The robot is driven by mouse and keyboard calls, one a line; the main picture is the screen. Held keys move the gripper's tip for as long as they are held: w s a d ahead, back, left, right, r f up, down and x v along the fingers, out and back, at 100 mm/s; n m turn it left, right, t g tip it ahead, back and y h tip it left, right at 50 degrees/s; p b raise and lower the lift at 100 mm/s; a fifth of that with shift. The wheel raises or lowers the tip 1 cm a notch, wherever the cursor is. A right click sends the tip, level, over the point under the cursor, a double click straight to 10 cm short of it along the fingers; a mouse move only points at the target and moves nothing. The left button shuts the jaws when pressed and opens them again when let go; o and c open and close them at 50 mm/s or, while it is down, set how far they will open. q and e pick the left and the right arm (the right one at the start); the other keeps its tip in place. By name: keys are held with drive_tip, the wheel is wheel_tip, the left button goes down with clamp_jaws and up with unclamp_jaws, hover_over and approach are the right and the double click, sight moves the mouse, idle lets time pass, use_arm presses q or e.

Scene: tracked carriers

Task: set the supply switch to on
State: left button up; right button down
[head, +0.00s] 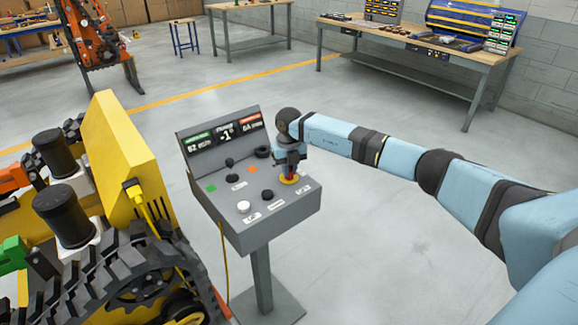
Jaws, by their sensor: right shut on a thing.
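A grey control console (273,228) stands on a post in the middle of the head view. At the right of its sloped top is a red switch (290,179) on a round yellow base. My right gripper (289,169) reaches down over it from above and is shut on its red part. The gripper hides much of the switch, and its setting cannot be told. The small labels are too blurred to read. My left gripper is out of view.
The console also carries a white button (243,207), black knobs and a raised display panel (222,134). A yellow tracked carrier (125,150) stands close on the left, with a yellow cable hanging beside the console. Workbenches (425,60) stand at the back. The floor at right is clear.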

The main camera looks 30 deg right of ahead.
drive_tip(key=m+p, duration=0.2)
drive_tip(key=m, duration=0.2)
drive_tip(key=shift+r+m, duration=0.15)
drive_tip(key=shift+m, duration=0.15)
drive_tip(key=m+p, duration=0.1)
drive_tip(key=m, duration=0.1)
drive_tip(key=shift+m, duration=0.4)
drive_tip(key=shift+m+p, duration=0.65)
drive_tip(key=shift+m, duration=0.25)
drive_tip(key=m+p, duration=0.2)
drive_tip(key=m, duration=0.1)
drive_tip(key=shift+m, duration=0.8)
drive_tip(key=c, duration=1.2)
unclamp_jaws()
drive_tip(key=shift+o, duration=0.2)
